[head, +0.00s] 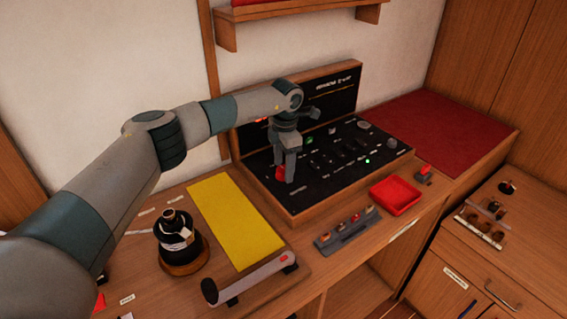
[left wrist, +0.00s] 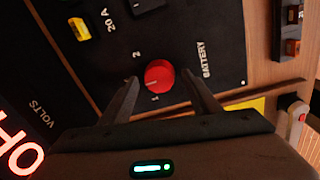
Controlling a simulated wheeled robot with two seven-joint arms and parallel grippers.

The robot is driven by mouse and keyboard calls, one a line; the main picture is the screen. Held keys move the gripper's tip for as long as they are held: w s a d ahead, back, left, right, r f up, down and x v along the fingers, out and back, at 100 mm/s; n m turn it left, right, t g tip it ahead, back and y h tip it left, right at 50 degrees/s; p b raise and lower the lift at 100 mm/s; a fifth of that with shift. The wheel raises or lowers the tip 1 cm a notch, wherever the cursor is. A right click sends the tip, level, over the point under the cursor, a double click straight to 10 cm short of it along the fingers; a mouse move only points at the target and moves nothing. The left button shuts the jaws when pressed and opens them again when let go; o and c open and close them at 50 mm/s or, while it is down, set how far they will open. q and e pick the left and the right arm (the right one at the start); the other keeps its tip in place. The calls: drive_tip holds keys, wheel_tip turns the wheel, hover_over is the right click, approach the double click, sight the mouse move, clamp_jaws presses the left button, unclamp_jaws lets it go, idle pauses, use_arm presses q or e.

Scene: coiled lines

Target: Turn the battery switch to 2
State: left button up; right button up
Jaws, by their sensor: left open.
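The battery switch is a round red knob (left wrist: 159,76) on the black panel, with "BATTERY" printed beside it and the numbers 1 and 2 near it. A pale mark on the knob seems to point towards the 1. In the head view the knob (head: 280,173) shows beside my fingers at the panel's left front. My left gripper (head: 288,180) points down at it. In the left wrist view the open fingers of this gripper (left wrist: 160,84) stand on either side of the knob, with a gap visible on each side. I cannot tell how deep they reach. My right gripper is not in view.
The panel (head: 296,208) has a raised back and several small switches.

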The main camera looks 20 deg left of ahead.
use_arm(q)
drive_tip(key=shift+f, duration=0.15)
drive_tip(key=c, duration=1.1)
drive_tip(key=shift+o, duration=0.2)
